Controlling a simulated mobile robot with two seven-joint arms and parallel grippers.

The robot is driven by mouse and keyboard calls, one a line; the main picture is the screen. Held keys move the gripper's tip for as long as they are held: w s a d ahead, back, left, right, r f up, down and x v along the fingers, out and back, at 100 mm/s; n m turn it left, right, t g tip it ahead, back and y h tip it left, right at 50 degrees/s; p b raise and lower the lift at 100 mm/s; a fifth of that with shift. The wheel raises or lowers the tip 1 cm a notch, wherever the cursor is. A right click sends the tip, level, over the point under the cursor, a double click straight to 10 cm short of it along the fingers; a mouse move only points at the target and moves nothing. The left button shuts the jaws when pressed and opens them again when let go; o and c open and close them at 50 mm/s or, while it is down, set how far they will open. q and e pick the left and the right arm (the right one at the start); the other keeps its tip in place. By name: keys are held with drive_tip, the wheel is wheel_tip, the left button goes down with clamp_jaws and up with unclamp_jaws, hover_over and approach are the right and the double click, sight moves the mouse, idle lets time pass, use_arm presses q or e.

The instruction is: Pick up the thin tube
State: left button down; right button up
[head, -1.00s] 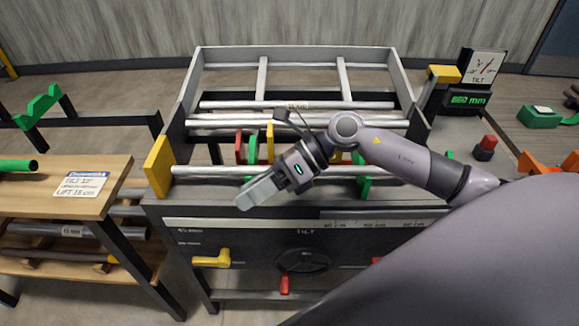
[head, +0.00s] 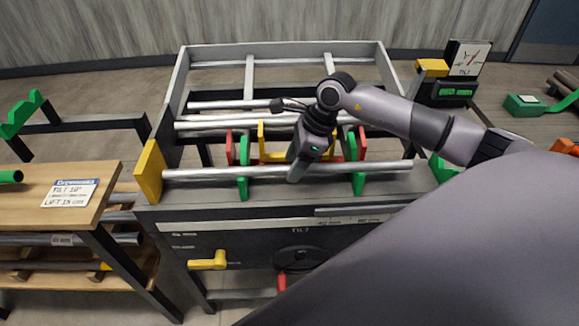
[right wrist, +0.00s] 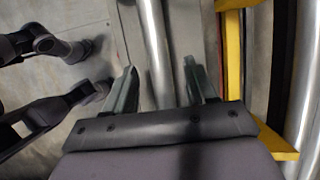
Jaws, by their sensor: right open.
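A thin silvery tube (head: 375,167) lies level across the front of the rack, on green supports (head: 243,178). My right gripper (head: 296,177) points down over the middle of this tube and covers a short part of it. In the right wrist view the open fingers (right wrist: 162,88) have the tube (right wrist: 156,45) running between them. I see no clear contact. Two more tubes (head: 228,104) lie farther back in the rack, and I cannot judge their thickness well against the front one. My left gripper is not in view.
Yellow (head: 262,140) and red supports stand just behind the front tube. A yellow end plate (head: 149,172) rises at its left end. A wooden shelf table (head: 105,185) with a printed card stands left. A tilt gauge (head: 468,58) stands at the back right.

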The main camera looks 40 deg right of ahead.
drive_tip(key=shift+a+f, duration=0.1)
drive_tip(key=shift+f, duration=0.15)
clamp_jaws()
drive_tip(key=shift+w, duration=0.1)
drive_tip(key=shift+r, duration=0.15)
